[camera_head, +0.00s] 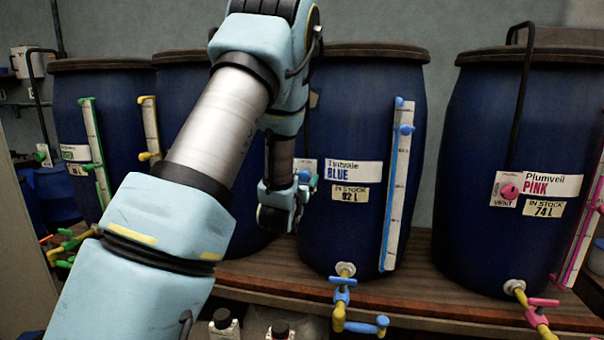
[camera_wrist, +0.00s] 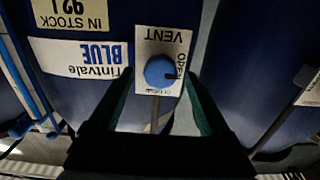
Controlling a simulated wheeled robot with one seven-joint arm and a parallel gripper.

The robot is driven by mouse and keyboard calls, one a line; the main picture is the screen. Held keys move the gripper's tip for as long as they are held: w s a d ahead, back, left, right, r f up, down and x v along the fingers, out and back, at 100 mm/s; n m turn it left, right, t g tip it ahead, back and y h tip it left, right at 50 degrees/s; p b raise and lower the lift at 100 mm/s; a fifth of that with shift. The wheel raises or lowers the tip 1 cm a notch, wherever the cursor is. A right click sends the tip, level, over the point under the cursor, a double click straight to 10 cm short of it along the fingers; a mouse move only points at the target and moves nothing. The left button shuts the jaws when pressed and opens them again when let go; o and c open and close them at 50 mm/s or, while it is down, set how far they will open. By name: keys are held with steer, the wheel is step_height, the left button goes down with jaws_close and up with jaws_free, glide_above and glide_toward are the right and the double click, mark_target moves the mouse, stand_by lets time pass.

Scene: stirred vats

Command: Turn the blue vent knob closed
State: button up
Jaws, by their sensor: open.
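The blue vent knob (camera_wrist: 159,72) is round and sits on a white plate (camera_wrist: 146,40) marked VENT and OPEN, which appears upside down in the wrist view. A dark mark on the knob points right, by the word OPEN. My gripper (camera_wrist: 160,80) is open, with one dark green finger on each side of the knob and gaps visible between. I cannot tell how far the fingertips are from the plate. In the head view the knob (camera_head: 304,175) shows beside the Tintvale BLUE label (camera_head: 347,170), partly hidden by my wrist.
The blue vat (camera_head: 360,115) has a blue-fitted gauge (camera_head: 391,215) and a blue-handled tap (camera_head: 342,290). A pink-labelled vat (camera_head: 480,140) with a pink knob (camera_head: 509,191) stands to the right. More vats stand left. A wooden shelf (camera_head: 440,299) bears them.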

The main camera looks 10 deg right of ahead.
steer(key=shift+w+d, duration=0.15)
steer(key=shift+w, duration=0.2)
steer(key=shift+c, duration=0.3)
jaws_close()
